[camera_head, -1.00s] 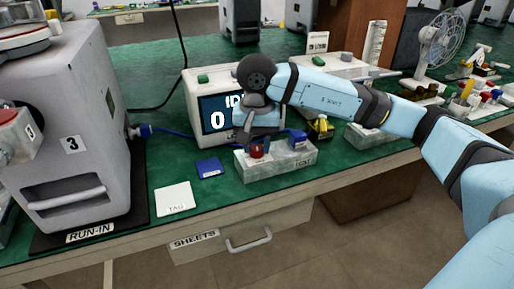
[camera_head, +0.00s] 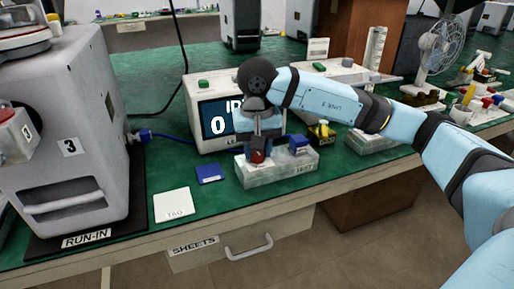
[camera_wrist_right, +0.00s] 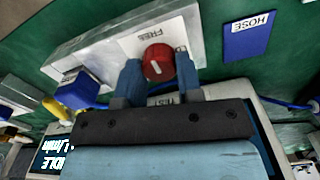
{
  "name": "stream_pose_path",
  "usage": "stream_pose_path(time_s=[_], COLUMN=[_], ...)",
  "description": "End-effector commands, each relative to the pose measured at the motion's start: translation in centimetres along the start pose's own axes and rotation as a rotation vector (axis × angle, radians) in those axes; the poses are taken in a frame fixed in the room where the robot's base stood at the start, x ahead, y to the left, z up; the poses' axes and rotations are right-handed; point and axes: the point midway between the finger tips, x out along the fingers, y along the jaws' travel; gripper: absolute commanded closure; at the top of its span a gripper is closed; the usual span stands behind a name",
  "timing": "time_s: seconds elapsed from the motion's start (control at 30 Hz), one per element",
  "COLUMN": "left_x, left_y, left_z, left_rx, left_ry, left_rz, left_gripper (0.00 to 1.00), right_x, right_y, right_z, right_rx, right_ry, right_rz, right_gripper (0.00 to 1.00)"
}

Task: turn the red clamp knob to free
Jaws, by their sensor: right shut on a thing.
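The red clamp knob (camera_head: 258,156) stands on the front left of a pale metal block (camera_head: 281,172) on the green bench. It also shows in the right wrist view (camera_wrist_right: 159,62), with a white pointer line on its face. A white plate marked FREE (camera_wrist_right: 140,38) lies beside it; a second marking is partly hidden by the knob. My right gripper (camera_head: 260,148) is shut on the knob, its two blue fingers on either side of it in the right wrist view (camera_wrist_right: 159,74). My left gripper is not in view.
A white display unit (camera_head: 194,112) showing 0 stands right behind the block. A blue piece (camera_head: 299,145) sits on the block's right end. A blue HOSE card (camera_head: 209,172) and a white TAG card (camera_head: 173,205) lie to the left. A large grey machine (camera_head: 70,130) stands at far left.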

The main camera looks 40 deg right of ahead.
Motion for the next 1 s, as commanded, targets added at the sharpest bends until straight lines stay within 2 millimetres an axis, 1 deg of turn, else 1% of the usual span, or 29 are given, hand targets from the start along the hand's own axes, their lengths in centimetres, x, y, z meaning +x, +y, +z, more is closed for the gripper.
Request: stream_pose_path(time_s=[0.03,0.07,0.1,0.13,0.37,0.47,0.57,0.67,0.9,1.0], left_x=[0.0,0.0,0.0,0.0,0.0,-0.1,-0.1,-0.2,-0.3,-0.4], left_y=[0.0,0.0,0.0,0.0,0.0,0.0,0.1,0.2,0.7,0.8], left_z=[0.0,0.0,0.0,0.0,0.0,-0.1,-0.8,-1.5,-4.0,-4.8], left_rx=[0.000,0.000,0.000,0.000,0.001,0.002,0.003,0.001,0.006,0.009], left_ry=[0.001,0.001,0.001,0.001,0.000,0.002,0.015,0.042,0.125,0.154], left_rz=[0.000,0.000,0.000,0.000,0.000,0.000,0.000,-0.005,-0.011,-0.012], left_gripper=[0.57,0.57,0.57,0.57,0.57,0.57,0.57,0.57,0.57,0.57], right_x=[0.0,0.0,0.0,0.0,0.0,-0.4,-1.7,-3.7,-9.3,-11.2], right_y=[0.0,0.0,0.0,0.0,0.0,0.0,-0.1,0.0,0.0,0.0], right_z=[0.0,0.0,0.0,0.0,0.0,0.0,0.0,0.0,0.0,0.0], right_rx=[-0.001,-0.001,-0.001,0.000,0.000,0.000,0.000,0.000,0.000,0.000], right_ry=[0.000,0.000,0.000,0.000,0.000,0.001,0.002,0.003,0.003,0.002], right_rz=[0.000,0.000,0.000,0.000,0.000,-0.001,-0.003,-0.003,-0.002,-0.002], right_gripper=[0.60,0.53,0.44,0.41,0.41,0.41,0.41,0.41,0.41,0.41])
